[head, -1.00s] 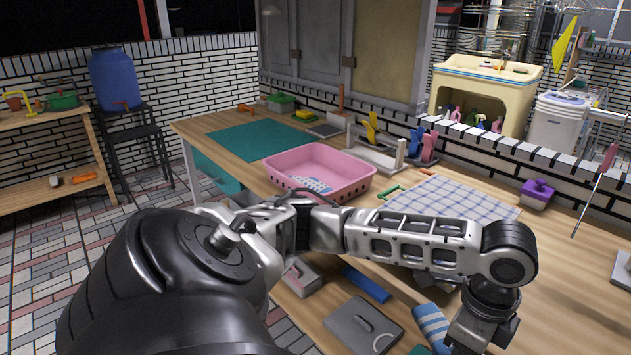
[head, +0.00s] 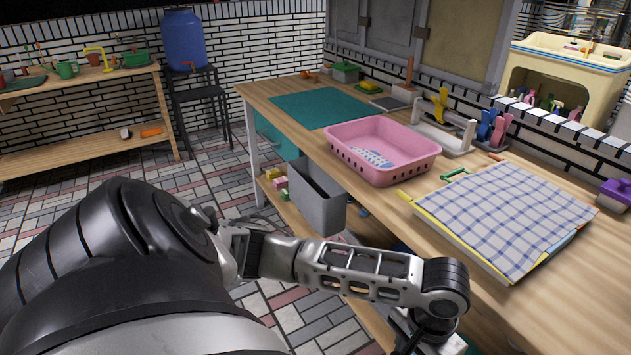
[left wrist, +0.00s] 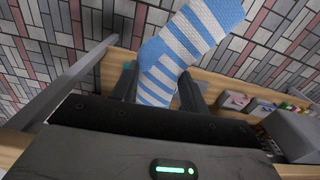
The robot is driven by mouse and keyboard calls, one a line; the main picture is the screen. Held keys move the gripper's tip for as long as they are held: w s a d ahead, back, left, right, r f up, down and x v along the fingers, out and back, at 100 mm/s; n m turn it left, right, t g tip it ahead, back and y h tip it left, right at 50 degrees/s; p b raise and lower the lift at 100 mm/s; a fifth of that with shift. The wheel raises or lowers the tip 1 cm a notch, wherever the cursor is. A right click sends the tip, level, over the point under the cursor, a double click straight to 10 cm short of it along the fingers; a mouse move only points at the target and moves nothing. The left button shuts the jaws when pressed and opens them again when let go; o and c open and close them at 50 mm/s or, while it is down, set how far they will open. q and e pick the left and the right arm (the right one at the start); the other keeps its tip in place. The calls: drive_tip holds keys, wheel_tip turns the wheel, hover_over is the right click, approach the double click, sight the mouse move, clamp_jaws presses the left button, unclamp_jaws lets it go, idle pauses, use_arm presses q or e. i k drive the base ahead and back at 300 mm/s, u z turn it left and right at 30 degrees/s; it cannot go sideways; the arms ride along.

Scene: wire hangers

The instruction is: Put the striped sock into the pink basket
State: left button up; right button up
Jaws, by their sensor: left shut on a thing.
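The blue-and-white striped sock (left wrist: 185,45) hangs in my left gripper (left wrist: 160,88) in the left wrist view, with the jaws shut on it. In the head view my left arm reaches across the lower middle, and its gripper end is cut off at the bottom edge. I cannot make out the sock there. The pink basket (head: 398,176) stands on the wooden table, beyond and above my left arm in the picture. A blue-and-white patterned piece (head: 372,158) lies inside it. My right gripper is not in view.
A checked cloth (head: 510,215) lies on the table (head: 250,92) right of the basket, with a green item (head: 455,174) between them. A teal mat (head: 320,110) lies behind left. A grey bin (head: 318,208) is on the lower shelf. A clothespin rack (head: 445,135) stands behind the basket.

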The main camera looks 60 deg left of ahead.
sight(392, 154)
drive_tip(key=u, duration=3.05)
drive_tip(key=i, duration=4.2)
drive_tip(key=z, duration=4.4)
